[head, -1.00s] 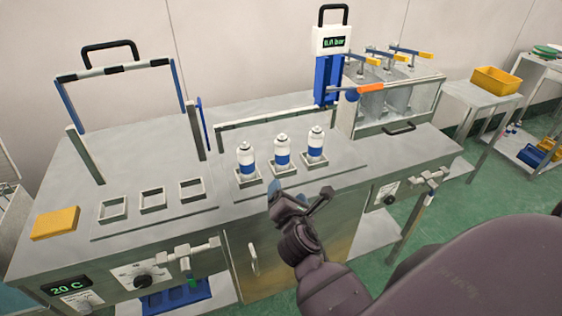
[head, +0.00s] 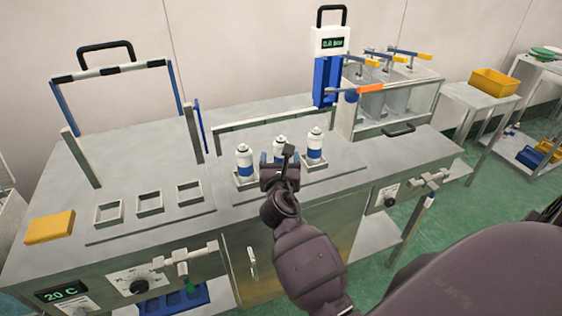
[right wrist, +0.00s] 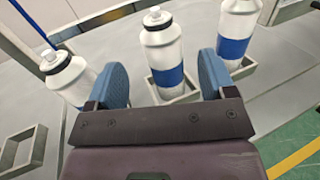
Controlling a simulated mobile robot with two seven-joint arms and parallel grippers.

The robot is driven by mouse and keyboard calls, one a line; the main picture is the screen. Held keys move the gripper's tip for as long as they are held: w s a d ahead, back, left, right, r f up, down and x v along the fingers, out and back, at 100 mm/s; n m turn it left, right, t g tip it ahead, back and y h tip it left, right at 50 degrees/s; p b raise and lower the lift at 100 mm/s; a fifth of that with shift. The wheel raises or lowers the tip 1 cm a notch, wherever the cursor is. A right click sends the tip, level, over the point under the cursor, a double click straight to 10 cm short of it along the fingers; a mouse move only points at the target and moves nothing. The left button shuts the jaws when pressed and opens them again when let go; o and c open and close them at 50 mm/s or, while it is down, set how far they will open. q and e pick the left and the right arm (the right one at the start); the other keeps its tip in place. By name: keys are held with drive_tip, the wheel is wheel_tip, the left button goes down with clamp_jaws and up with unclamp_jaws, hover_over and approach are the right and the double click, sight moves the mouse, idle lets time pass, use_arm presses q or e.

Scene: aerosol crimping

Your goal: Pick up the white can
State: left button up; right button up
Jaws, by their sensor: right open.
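Three white cans with blue bands stand in a row in square holders on the bench. The left can (head: 244,163) and the right can (head: 314,146) are in plain sight in the head view. The middle can (head: 280,146) is partly hidden there by my right gripper (head: 279,162). In the right wrist view the middle can (right wrist: 165,50) stands upright between the two blue fingers of my open right gripper (right wrist: 166,80). The left can (right wrist: 68,76) and right can (right wrist: 236,35) stand just outside the fingers. My left gripper is not in view.
Three empty square holders (head: 150,203) sit left of the cans, with a yellow block (head: 50,227) beyond them. A blue press with a display (head: 329,70) stands behind the cans. A clear-sided box with cylinders (head: 395,98) is at the back right.

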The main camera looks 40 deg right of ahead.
sight(281, 149)
drive_tip(key=x, duration=0.4)
drive_tip(key=shift+d+f, duration=0.15)
drive_tip(key=shift+f, duration=0.15)
drive_tip(key=shift+w+d+b, duration=0.3)
drive_tip(key=shift+w+d, duration=0.05)
drive_tip(key=shift+w, duration=0.05)
drive_tip(key=shift+c, duration=0.2)
drive_tip(key=c, duration=1)
drive_tip(key=shift+r, duration=0.1)
